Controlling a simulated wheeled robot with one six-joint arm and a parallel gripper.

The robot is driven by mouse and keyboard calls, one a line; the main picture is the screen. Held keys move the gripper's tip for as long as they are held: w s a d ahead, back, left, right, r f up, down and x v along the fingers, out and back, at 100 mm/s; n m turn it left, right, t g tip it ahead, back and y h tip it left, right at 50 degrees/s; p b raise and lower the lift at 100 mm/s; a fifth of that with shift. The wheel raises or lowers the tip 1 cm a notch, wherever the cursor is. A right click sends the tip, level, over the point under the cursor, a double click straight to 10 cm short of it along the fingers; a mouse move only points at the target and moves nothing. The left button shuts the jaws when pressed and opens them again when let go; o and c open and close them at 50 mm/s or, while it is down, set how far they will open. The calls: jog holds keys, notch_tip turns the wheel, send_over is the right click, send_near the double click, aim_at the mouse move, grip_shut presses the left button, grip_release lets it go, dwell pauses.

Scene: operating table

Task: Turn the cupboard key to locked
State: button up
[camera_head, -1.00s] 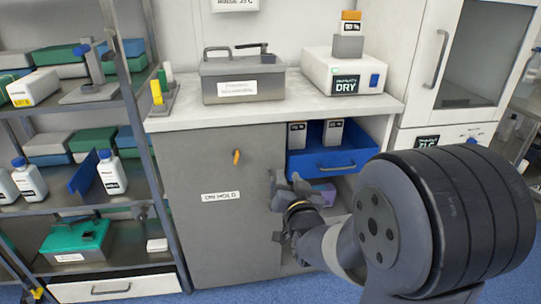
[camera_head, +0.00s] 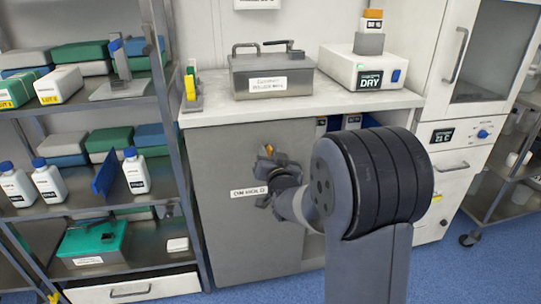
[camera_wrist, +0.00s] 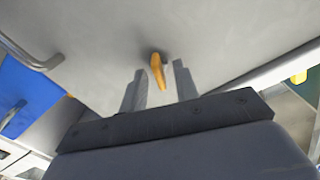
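The cupboard (camera_head: 225,215) has a grey door with a label reading "ON HOLD" in the head view. Its orange key (camera_wrist: 158,72) shows in the wrist view, sticking out from the door face between my two fingertips, with a gap to each finger. In the head view only the top of the key (camera_head: 269,149) shows above my gripper. My gripper (camera_head: 275,158) is open in front of the door at the key; it also shows in the wrist view (camera_wrist: 157,78). I cannot tell whether a finger touches the key.
A blue drawer (camera_wrist: 28,90) stands beside the door, mostly hidden by my arm in the head view. A shelf rack (camera_head: 170,120) with bottles and boxes is on the left. A metal box (camera_head: 270,75) and a white DRY device (camera_head: 340,66) stand on the counter above.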

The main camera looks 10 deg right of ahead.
jog(key=shift+c, duration=0.2)
grip_shut()
jog(key=shift+f, duration=0.1)
jog(key=shift+f+n+b, duration=0.1)
jog(key=shift+n+b, duration=0.7)
jog(key=shift+b, duration=0.3)
jog(key=shift+r+n+b, duration=0.2)
jog(key=shift+n+b, duration=0.5)
jog(key=shift+n, duration=0.5)
jog(key=shift+o, duration=0.2)
grip_release()
